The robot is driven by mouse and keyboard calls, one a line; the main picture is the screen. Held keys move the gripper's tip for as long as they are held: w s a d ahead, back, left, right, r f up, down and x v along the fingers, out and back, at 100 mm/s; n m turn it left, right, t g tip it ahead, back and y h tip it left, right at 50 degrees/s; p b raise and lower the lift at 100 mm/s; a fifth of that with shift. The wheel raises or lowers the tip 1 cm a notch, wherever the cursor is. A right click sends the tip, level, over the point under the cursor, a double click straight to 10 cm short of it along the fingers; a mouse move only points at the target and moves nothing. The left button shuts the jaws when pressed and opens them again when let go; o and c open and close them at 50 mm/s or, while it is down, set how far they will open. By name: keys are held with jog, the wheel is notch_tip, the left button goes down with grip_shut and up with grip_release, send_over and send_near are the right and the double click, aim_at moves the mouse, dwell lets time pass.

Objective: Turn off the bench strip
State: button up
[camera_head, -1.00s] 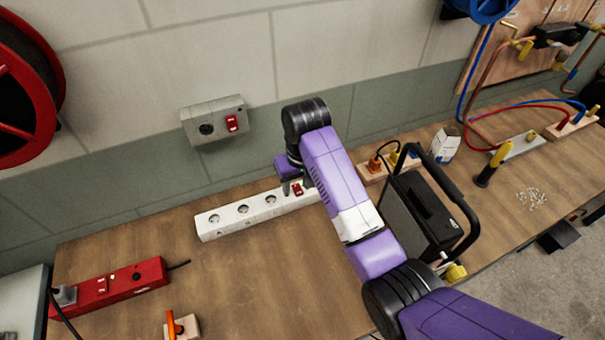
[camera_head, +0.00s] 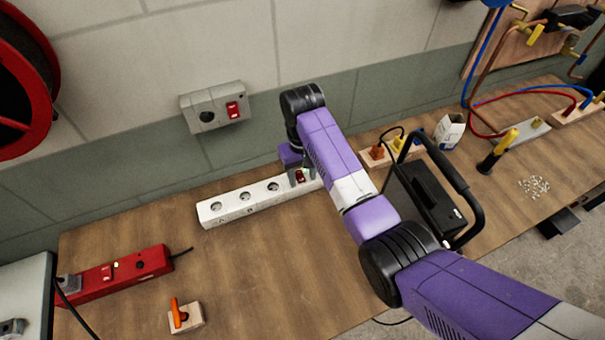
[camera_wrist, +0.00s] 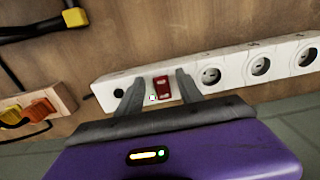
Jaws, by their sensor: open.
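The white bench strip (camera_head: 232,206) lies along the back of the bench, with several round sockets and a red rocker switch (camera_head: 300,176) near its right end. In the wrist view the strip (camera_wrist: 235,70) runs across the picture, and the red switch (camera_wrist: 161,88) shows between my fingers. A small light spot shows beside the switch. My gripper (camera_head: 301,180) is open and empty at the switch end of the strip. Its two fingers (camera_wrist: 158,92) stand on either side of the switch. I cannot tell whether they touch the strip.
A red power strip (camera_head: 120,272) and an orange-handled block (camera_head: 186,316) are at the front left. A grey wall box (camera_head: 214,106) with its own red switch hangs behind. A black framed case (camera_head: 432,200) and a wooden plug block (camera_head: 378,160) stand right of my arm.

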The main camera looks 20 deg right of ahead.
grip_shut()
dwell(0.3)
jog(key=shift+w+f+g+b, duration=0.1)
jog(key=shift+w+g+b, duration=0.2)
jog(key=shift+g+b, duration=1.1)
jog(key=shift+b, duration=0.3)
jog(key=shift+r, duration=0.2)
